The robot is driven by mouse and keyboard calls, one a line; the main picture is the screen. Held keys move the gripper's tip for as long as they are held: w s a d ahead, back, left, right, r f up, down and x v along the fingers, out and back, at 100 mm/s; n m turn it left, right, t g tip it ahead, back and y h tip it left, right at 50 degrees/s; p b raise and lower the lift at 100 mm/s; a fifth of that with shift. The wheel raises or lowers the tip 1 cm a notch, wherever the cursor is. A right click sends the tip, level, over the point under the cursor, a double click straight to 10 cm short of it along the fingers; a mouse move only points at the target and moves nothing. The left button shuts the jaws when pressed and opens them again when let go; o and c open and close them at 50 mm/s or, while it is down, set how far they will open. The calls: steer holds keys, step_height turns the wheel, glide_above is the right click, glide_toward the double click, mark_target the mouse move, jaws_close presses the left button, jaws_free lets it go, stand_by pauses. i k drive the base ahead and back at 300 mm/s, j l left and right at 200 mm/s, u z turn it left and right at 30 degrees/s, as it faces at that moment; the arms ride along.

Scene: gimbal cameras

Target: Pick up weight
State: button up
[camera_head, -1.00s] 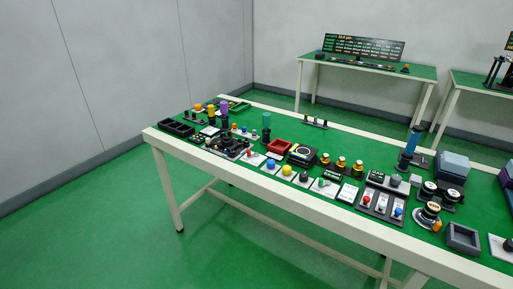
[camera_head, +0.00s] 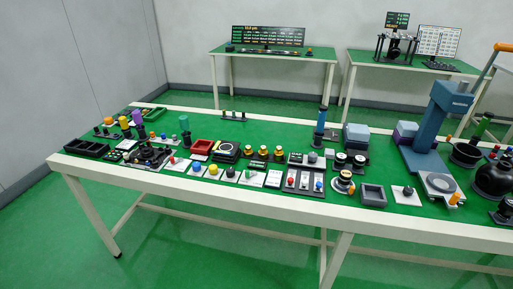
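Three small gold-coloured pieces that look like weights, a left one (camera_head: 248,150), a middle one (camera_head: 263,152) and a right one (camera_head: 279,154), stand in a row on dark bases. They are near the middle of the long green-topped workbench (camera_head: 345,207). A black device with a round top (camera_head: 228,149), perhaps a scale, is just left of them. At this size I cannot tell for certain which item is the weight. My gripper is not in view.
The bench is crowded: a red tray (camera_head: 201,147), dark trays (camera_head: 87,148), a grey open box (camera_head: 373,196) and a tall blue press (camera_head: 440,125). Two more tables stand behind, a left one (camera_head: 290,54) and a right one (camera_head: 371,63). Green floor in front is clear.

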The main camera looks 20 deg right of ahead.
mark_target(263, 152)
steer(key=i+j, duration=0.15)
steer(key=i, duration=0.35)
steer(key=i+j, duration=0.15)
steer(key=i, duration=0.35)
steer(key=i+j, duration=0.15)
steer(key=i, duration=0.35)
steer(key=z, duration=0.05)
